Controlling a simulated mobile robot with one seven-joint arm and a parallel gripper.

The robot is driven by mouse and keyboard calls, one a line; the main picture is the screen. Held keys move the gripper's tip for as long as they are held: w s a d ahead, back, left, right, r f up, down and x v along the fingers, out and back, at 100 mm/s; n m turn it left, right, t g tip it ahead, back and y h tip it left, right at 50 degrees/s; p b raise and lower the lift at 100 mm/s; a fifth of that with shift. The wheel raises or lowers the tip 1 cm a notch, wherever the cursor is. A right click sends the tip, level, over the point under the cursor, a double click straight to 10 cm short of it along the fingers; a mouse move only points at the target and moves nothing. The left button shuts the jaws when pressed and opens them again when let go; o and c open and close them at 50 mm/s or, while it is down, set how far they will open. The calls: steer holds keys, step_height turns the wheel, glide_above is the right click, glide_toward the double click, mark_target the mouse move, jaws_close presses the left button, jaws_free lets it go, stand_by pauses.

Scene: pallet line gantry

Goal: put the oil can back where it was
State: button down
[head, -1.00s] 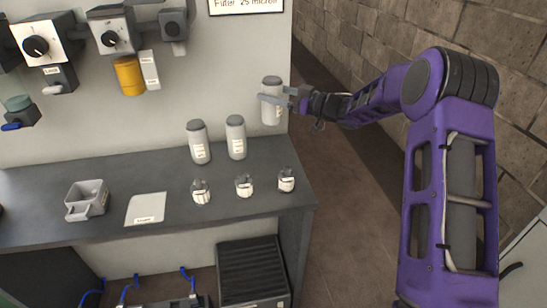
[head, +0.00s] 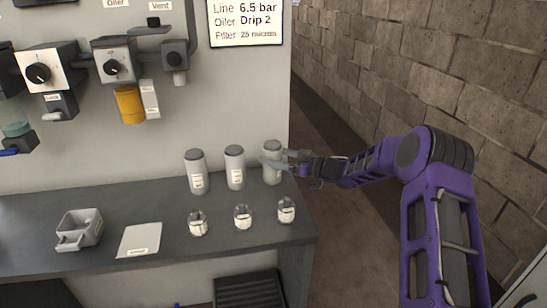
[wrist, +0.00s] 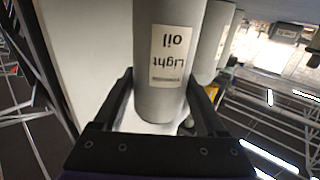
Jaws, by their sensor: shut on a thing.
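The oil can in my gripper is a grey cylinder with a dark cap (head: 272,150). Its label reads "Light oil", upside down in the wrist view (wrist: 172,55). My gripper (head: 275,165) is shut on it, one finger on each side. The can is upright at the right end of the row on the dark bench (head: 150,205); I cannot tell whether its base touches the top. Two similar cans, a middle one (head: 234,168) and a left one (head: 196,172), stand to its left. Their labels are too small to read in the head view.
A grey tray (head: 92,232) and a white card (head: 140,240) lie at left. A wall sign (head: 247,22) hangs above. The bench ends just right of the cans.

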steer(key=shift+r, duration=0.1)
jaws_free()
steer(key=shift+d, duration=0.15)
steer(key=v, duration=1.1)
steer(key=shift+s+d+p, duration=0.15)
steer(key=shift+d+p, duration=0.2)
steer(key=shift+p, duration=0.05)
